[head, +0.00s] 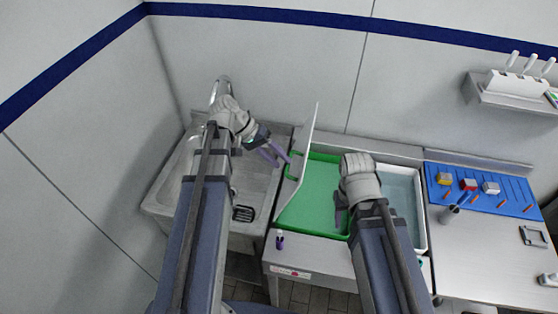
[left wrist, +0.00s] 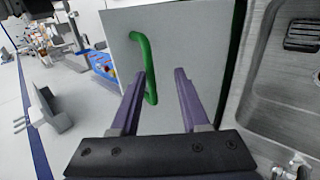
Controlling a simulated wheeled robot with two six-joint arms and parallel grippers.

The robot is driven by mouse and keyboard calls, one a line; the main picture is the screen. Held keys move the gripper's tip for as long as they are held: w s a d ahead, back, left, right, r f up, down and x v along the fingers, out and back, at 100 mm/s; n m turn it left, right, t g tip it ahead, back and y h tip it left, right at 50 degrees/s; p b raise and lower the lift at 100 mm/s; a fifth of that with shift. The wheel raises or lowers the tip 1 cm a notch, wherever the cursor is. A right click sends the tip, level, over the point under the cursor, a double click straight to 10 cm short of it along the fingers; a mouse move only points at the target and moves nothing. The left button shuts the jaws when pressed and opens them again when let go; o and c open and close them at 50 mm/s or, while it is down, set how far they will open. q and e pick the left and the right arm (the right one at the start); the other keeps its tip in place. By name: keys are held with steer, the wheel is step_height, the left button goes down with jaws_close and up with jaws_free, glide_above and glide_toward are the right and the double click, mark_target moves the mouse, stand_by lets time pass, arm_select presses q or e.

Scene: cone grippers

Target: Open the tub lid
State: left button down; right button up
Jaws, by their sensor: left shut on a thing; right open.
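The green tub (head: 318,190) sits on the counter in the middle of the head view, and its inside shows. Its pale lid (head: 299,170) stands up steeply at the tub's left side, swung open. In the left wrist view the lid's flat face (left wrist: 185,40) carries a green bar handle (left wrist: 146,60). My left gripper (head: 280,155) is shut on the lid handle, with the handle's lower end between its fingers (left wrist: 158,85). My right gripper (head: 342,212) is open and empty, over the right part of the tub.
A metal sink (head: 262,190) with a tap lies left of the tub. A white-rimmed basin (head: 418,240) lies to its right. A small purple bottle (head: 280,240) stands at the front. Further right is a blue board (head: 500,202) with several small items.

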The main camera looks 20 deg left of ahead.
arm_select(q)
steer(key=shift+s+a+f+b, duration=0.2)
steer(key=shift+a+f, duration=0.25)
steer(key=shift+a, duration=0.25)
steer(key=shift+s+a+f+b, duration=0.15)
steer(key=shift+a+f, duration=0.25)
steer(key=shift+a, duration=0.5)
steer(key=c, duration=0.9)
jaws_free()
steer(key=shift+o, duration=1)
steer(key=shift+w, duration=0.2)
steer(key=shift+c, duration=0.4)
steer(key=shift+a+r, duration=0.1)
steer(key=shift+r, duration=0.05)
steer(key=shift+c, duration=0.3)
